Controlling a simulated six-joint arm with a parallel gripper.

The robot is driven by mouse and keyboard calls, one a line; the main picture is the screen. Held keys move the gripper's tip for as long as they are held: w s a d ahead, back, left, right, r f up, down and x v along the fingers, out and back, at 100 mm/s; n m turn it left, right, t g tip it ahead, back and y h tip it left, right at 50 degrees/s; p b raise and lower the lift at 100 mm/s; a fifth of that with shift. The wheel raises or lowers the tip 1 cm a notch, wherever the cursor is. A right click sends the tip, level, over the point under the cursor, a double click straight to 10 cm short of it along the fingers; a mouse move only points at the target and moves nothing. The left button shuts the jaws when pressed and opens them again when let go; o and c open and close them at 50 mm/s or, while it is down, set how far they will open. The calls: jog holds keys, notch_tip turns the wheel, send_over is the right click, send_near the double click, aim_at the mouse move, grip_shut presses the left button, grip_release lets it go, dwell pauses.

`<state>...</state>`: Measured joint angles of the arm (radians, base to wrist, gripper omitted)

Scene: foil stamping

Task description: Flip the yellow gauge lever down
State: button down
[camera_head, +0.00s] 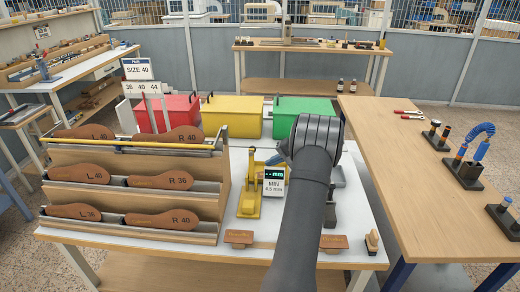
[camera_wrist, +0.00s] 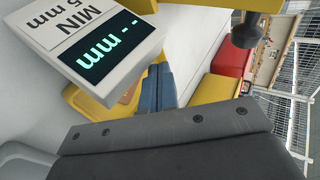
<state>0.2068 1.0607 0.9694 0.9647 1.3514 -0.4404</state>
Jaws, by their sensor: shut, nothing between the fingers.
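The yellow gauge (camera_head: 249,204) stands on the white table, with its display box (camera_head: 273,182) facing the camera and a "MIN 4.5 mm" label below the screen. In the wrist view the display (camera_wrist: 108,50) is large and shows dashes and "mm". My gripper (camera_head: 272,160) is at the upper part of the gauge, behind the display. Its blue fingers (camera_wrist: 158,88) are shut and empty beside the yellow body. A yellow part with a dark knob (camera_wrist: 245,32) shows at the top of the wrist view; I cannot tell for sure that it is the lever. Contact is unclear.
A rack of brown insoles (camera_head: 130,190) stands left of the gauge. Red (camera_head: 168,113), yellow (camera_head: 232,116) and green (camera_head: 302,112) bins stand behind it. Two brown pieces lie at the table's front (camera_head: 238,237). My arm hides the table to the right.

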aim_at(252, 164)
jog(key=d+r+m+t+y, duration=0.4)
jog(key=r+t+y, duration=0.1)
jog(key=shift+w+d+r+m, duration=0.15)
jog(key=shift+d+r+m, duration=0.2)
jog(key=shift+r+m, duration=0.05)
jog(key=a, duration=0.9)
jog(key=shift+a, duration=0.25)
dwell(0.4)
jog(key=shift+y, duration=0.3)
